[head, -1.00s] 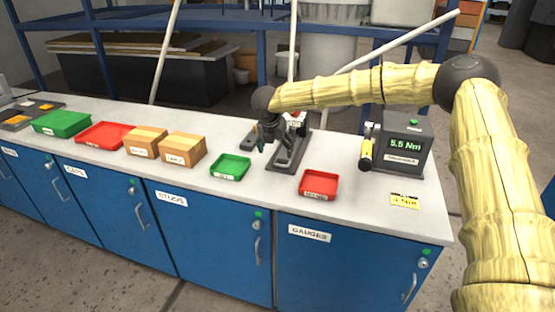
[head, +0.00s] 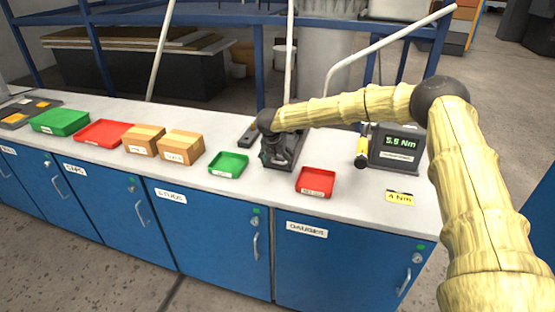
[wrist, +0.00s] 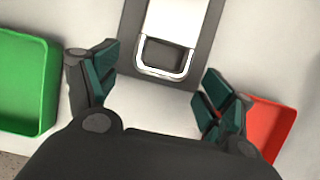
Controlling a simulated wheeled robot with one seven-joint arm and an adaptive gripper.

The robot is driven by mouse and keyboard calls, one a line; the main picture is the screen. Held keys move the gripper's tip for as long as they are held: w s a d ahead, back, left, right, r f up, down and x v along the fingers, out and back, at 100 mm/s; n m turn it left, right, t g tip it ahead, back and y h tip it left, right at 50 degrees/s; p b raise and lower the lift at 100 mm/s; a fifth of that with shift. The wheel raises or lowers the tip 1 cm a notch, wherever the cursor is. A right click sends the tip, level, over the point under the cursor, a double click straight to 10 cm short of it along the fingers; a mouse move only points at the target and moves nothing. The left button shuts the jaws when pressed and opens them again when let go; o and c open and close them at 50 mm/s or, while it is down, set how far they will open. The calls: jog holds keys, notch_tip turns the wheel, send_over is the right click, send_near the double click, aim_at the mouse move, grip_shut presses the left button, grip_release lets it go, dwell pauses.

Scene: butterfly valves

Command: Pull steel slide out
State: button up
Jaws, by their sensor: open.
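The steel slide (wrist: 172,22) is a pale, flat metal plate set in a dark grey base (wrist: 211,25) in the wrist view. Its near end has a rounded loop pull (wrist: 163,72) with a dark opening. My gripper (wrist: 162,88) is open, with one teal-padded finger on each side of the loop end. Both fingers look apart from it, with gaps left and right. In the head view my gripper (head: 270,157) is low over the dark base (head: 290,160), and my arm hides the slide there.
A green tray (head: 228,165) stands left of the base and a red tray (head: 315,182) to its right. A torque display box (head: 397,150) is farther right, with a yellow "4 Nm" card (head: 399,198) before it. Cardboard boxes (head: 180,147) are on the left.

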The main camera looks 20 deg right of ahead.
jog(key=shift+c, duration=0.2)
grip_shut()
dwell(0.3)
